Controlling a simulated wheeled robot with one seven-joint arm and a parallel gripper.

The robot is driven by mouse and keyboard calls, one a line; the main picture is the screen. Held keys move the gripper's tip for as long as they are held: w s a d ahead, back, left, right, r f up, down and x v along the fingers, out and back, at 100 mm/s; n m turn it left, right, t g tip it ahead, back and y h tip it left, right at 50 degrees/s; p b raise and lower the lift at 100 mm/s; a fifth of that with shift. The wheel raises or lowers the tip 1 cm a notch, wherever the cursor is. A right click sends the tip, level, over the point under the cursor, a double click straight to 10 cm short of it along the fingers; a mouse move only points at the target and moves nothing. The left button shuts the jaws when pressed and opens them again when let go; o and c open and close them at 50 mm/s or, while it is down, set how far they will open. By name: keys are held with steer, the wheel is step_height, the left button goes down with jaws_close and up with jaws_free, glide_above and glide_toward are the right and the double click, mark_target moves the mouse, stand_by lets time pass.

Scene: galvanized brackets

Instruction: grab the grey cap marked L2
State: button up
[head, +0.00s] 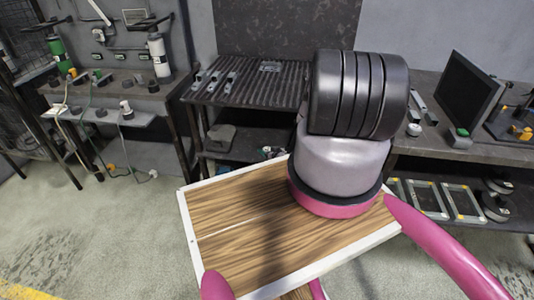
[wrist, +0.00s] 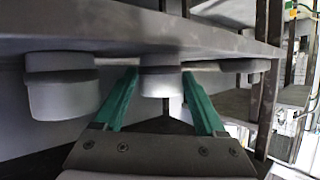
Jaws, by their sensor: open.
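In the wrist view, a grey round cap (wrist: 161,83) shows between the two green fingers of my gripper (wrist: 158,77). The fingers are open, one on each side of it in the picture, with no clear contact. A larger grey cap (wrist: 62,88) is to the left, outside the fingers. My gripper is hidden in the head view.
A grey shelf slab (wrist: 130,32) runs across the wrist view against the caps. A dark post (wrist: 268,75) stands at the right. In the head view, a workbench (head: 435,152) holds a dark monitor (head: 468,90), and a ribbed rack (head: 250,85) stands left of my arm.

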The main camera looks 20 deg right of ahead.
jaws_close()
steer(key=shift+r, duration=0.15)
